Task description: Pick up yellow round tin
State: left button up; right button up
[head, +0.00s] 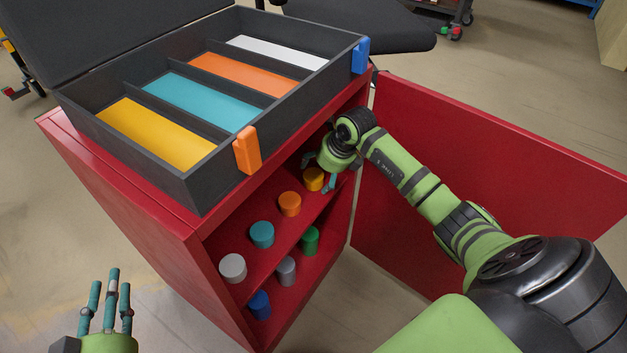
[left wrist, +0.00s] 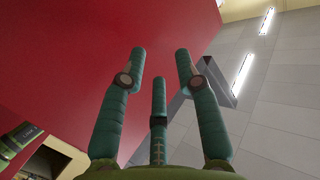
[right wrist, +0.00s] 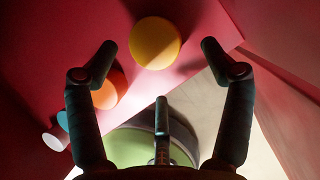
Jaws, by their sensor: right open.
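The yellow round tin (head: 313,179) stands on the upper shelf of the red cabinet, at the far end of a row of tins. My right gripper (head: 331,178) reaches into the cabinet right beside it, its fingers partly hidden. In the right wrist view the yellow tin (right wrist: 155,43) lies ahead of my open right gripper (right wrist: 157,75), between the line of the two outer fingertips, with no visible contact. My left gripper (head: 110,290) is at the lower left of the head view, away from the cabinet. Its fingers (left wrist: 160,70) are spread and empty in the left wrist view.
Orange (head: 289,204), teal (head: 262,234) and light grey (head: 232,268) tins stand on the same shelf. Green (head: 310,240), grey (head: 285,271) and blue (head: 259,304) tins stand below. A black compartment box (head: 190,194) sits on top. The open red door (head: 480,170) is at right.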

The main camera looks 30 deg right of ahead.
aim_at(314, 175)
jog(key=shift+w+a, duration=0.2)
jog(key=shift+w, duration=0.6)
jog(key=b+x, duration=0.1)
jog(key=x, duration=0.1)
jog(key=shift+f, duration=0.45)
pick_arm(q)
notch_tip(314, 175, up, 8)
jog(key=s+d+m+t+h, duration=0.1)
jog(key=d+t+h, duration=0.1)
jog(key=t, duration=0.2)
jog(key=shift+h, duration=0.3)
pick_arm(e)
jog(key=c, duration=1.3)
